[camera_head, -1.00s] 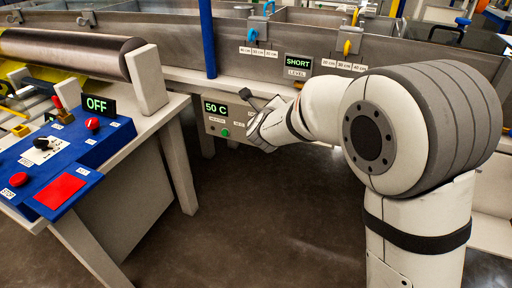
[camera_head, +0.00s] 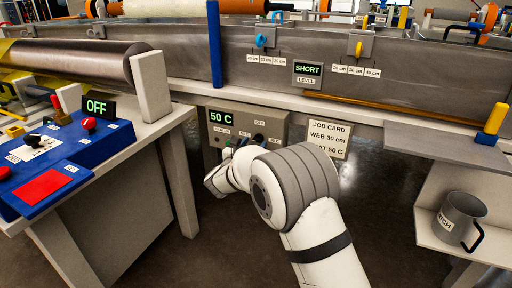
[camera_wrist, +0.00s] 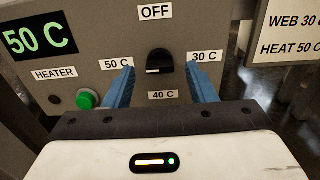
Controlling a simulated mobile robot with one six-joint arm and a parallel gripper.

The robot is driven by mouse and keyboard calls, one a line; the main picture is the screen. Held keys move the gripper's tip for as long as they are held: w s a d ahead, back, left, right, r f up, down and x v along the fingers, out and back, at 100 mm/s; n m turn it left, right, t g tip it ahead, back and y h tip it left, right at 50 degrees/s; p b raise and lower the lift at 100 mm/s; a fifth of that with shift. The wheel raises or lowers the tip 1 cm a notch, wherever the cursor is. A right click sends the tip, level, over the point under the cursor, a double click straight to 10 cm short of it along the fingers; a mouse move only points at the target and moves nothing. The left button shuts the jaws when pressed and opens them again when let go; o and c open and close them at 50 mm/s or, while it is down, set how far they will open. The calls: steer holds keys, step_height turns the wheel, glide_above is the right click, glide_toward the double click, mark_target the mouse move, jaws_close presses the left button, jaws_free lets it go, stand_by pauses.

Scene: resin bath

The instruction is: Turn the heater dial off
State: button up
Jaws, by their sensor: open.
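The heater dial (camera_wrist: 159,62) is a black knob on a grey panel in the wrist view. Labels OFF, 50 C, 30 C and 40 C surround it. The dial's pale mark is at its lower left; I cannot tell exactly which label it points to. The panel's display (camera_wrist: 38,39) reads 50 C, and it also shows in the head view (camera_head: 221,117). My gripper (camera_wrist: 160,84) is open, with its blue fingers on either side of the dial and a little below it. I cannot tell whether they touch it. In the head view my arm hides most of the gripper.
A green button (camera_wrist: 87,99) sits left of the dial. A job card (camera_head: 328,138) hangs right of the panel, reading WEB 30 cm and HEAT 50 C. A blue control desk (camera_head: 62,150) stands left. A metal jug (camera_head: 459,219) stands on a shelf at right.

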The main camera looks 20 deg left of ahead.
steer(key=shift+w, duration=0.5)
steer(key=shift+c, duration=0.3)
steer(key=c, duration=0.9)
steer(key=shift+d+f, duration=0.1)
steer(key=shift+d, duration=0.15)
steer(key=shift+a, duration=0.1)
